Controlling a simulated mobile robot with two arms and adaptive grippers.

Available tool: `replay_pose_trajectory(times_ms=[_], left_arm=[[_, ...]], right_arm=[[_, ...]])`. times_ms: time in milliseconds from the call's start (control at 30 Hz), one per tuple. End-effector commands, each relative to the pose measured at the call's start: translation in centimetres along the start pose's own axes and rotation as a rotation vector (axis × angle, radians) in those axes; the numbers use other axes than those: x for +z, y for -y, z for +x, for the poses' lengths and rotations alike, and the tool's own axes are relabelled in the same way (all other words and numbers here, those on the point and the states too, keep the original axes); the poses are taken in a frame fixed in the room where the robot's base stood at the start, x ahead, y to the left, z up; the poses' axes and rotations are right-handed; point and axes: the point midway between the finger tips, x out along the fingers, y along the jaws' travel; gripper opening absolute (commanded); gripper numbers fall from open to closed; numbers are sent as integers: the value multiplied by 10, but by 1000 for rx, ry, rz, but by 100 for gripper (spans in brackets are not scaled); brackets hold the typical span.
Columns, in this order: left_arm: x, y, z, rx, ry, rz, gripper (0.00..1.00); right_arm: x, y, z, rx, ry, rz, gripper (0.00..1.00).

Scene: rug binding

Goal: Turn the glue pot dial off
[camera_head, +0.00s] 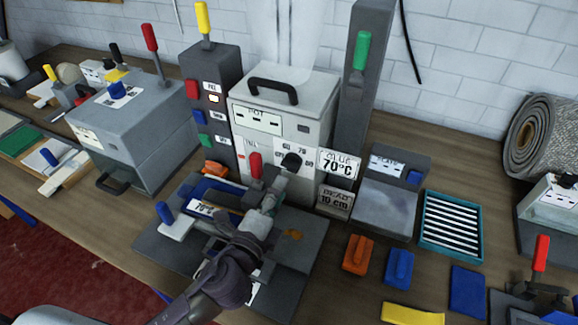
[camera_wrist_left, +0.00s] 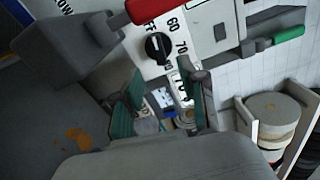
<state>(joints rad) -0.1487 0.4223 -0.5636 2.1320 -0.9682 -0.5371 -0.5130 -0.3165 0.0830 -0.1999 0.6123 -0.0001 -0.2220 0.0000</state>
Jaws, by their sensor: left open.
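The glue pot (camera_head: 283,112) is a light grey box with a black lid handle, standing at the back of the bench. Its black round dial (camera_head: 291,161) sits low on the front face. In the left wrist view the dial (camera_wrist_left: 158,47) shows beside the printed numbers 60 and 70; I cannot tell for sure which mark it points to. My left gripper (camera_head: 274,187) is in front of and below the dial, apart from it. In the left wrist view its two green-padded fingers (camera_wrist_left: 166,98) are spread with nothing held between them. My right gripper is out of view.
A red-handled lever (camera_head: 256,165) stands close left of the dial. Signs reading 70°C (camera_head: 338,164) and 10 cm (camera_head: 335,202) are to its right. A scale (camera_head: 385,206), a slatted teal tray (camera_head: 451,224) and orange and blue blocks lie further right. A grey machine (camera_head: 135,124) stands left.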

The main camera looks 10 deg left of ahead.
Motion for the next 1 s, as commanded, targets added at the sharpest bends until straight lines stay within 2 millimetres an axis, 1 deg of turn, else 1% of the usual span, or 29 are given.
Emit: replay_pose_trajectory(times_ms=[33,100,200,300,467,733,900,967,1000], left_arm=[[1,4,12,-2,1,1,42],[0,4,25,-2,0,-1,42],[0,2,40,0,0,-2,42],[0,1,52,0,0,-2,42],[0,0,60,1,0,-3,42],[0,-1,61,1,0,-3,42],[0,0,60,1,0,-3,13],[0,0,60,1,0,-3,3],[0,0,60,1,0,-3,0]], right_arm=[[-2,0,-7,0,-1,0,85],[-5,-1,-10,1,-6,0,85],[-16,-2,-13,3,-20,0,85],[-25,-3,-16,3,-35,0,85],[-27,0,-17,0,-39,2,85],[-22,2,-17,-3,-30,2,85],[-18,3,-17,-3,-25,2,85],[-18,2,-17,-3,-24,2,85],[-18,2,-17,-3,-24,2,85]])
